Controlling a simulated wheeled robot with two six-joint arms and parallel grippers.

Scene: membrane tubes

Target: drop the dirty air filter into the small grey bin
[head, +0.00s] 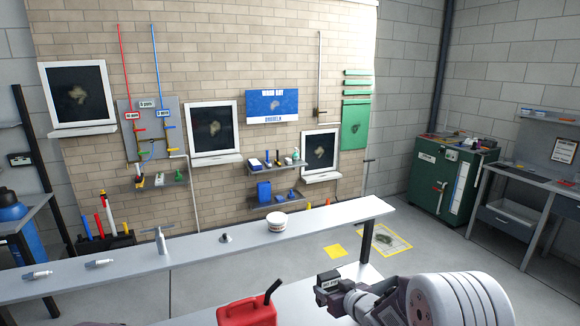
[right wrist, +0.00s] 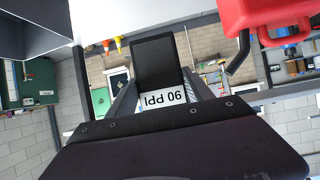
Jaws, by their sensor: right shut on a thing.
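My right gripper (head: 332,290) is at the lower middle of the head view, above the floor and to the right of the red can. It is shut on a dark block with a white label, which I take to be the air filter (head: 327,280). I cannot pick out a small grey bin for certain in either view.
A red can (head: 245,313) with a black spout stands close to the left of my right gripper. A long pale bench (head: 200,256) carries a white tub (head: 277,222) and several small parts. A green cabinet (head: 440,185) stands at the back right. The floor at right is clear.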

